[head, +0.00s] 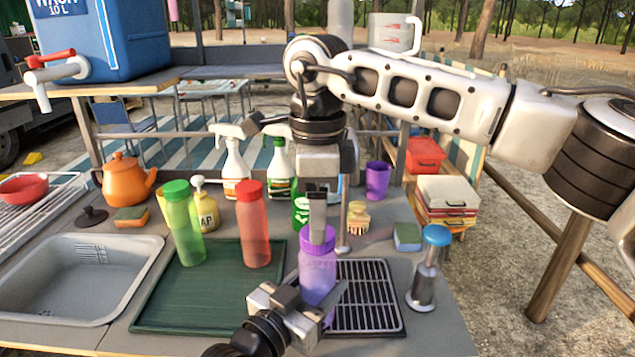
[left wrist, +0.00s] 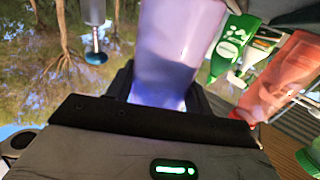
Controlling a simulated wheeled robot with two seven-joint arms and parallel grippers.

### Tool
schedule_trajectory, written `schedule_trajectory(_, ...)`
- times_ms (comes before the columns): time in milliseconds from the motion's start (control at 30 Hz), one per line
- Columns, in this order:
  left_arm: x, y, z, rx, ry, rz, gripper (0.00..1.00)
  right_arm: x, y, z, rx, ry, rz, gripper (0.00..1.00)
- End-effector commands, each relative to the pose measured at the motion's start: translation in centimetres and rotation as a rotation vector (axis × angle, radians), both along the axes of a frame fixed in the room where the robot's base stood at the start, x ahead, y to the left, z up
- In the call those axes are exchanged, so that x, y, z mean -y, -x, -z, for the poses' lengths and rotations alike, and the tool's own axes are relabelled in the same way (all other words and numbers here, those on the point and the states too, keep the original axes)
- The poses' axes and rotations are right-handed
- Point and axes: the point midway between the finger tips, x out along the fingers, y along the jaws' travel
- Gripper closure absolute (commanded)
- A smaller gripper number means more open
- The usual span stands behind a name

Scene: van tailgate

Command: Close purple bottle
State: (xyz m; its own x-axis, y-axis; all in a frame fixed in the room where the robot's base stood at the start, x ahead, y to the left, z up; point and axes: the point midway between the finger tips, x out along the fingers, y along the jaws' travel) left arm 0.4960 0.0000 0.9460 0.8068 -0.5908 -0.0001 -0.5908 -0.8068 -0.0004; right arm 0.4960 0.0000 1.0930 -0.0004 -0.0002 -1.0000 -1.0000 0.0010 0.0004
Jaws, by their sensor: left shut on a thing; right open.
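The purple bottle (head: 317,272) stands upright at the front of the counter, between the green mat and the black rack. A purple cap (head: 313,236) shows at its top, partly behind a finger; whether it is fully seated I cannot tell. My left gripper (head: 314,303) is shut around the bottle's lower body. The left wrist view shows the translucent bottle (left wrist: 180,50) between its dark fingers (left wrist: 165,95). My right gripper (head: 322,232) points down from above, open, with its fingers at the bottle's top. Contact with the cap is unclear.
The red bottle (head: 253,225) and green bottle (head: 184,225) stand capped on the green mat (head: 205,300). The black rack (head: 372,300) and a blue-topped metal dispenser (head: 426,280) are at right. The sink (head: 75,280) is at left. Spray bottles (head: 233,165) stand behind.

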Motion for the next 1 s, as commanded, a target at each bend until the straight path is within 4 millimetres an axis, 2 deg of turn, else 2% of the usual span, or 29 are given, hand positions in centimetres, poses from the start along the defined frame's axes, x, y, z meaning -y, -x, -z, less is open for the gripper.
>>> schedule_trajectory(33,0.0,0.0,0.1,-0.001,-0.001,0.000,1.00,0.0,0.0,0.8,-0.002,0.000,-0.001,0.36)
schedule_trajectory(200,0.0,0.0,0.1,-0.001,-0.001,0.000,1.00,0.0,0.0,2.5,-0.001,0.000,0.000,0.36)
schedule_trajectory(567,0.0,0.0,0.1,-0.001,-0.001,0.000,1.00,0.0,0.0,3.0,0.001,0.000,0.000,0.36)
schedule_trajectory(600,0.0,0.0,0.1,-0.001,-0.001,0.000,1.00,0.0,0.0,3.0,0.001,0.000,0.000,0.42)
schedule_trajectory(733,0.0,0.0,0.1,-0.001,-0.001,0.000,1.00,0.0,0.0,2.9,0.001,0.000,0.000,0.78)
schedule_trajectory(767,0.0,0.0,0.1,-0.001,-0.001,0.000,1.00,0.0,0.0,2.9,0.001,0.000,0.000,0.82)
schedule_trajectory(1000,0.0,0.0,0.1,-0.001,-0.001,0.000,1.00,0.0,0.0,2.9,0.001,0.000,0.055,0.82)
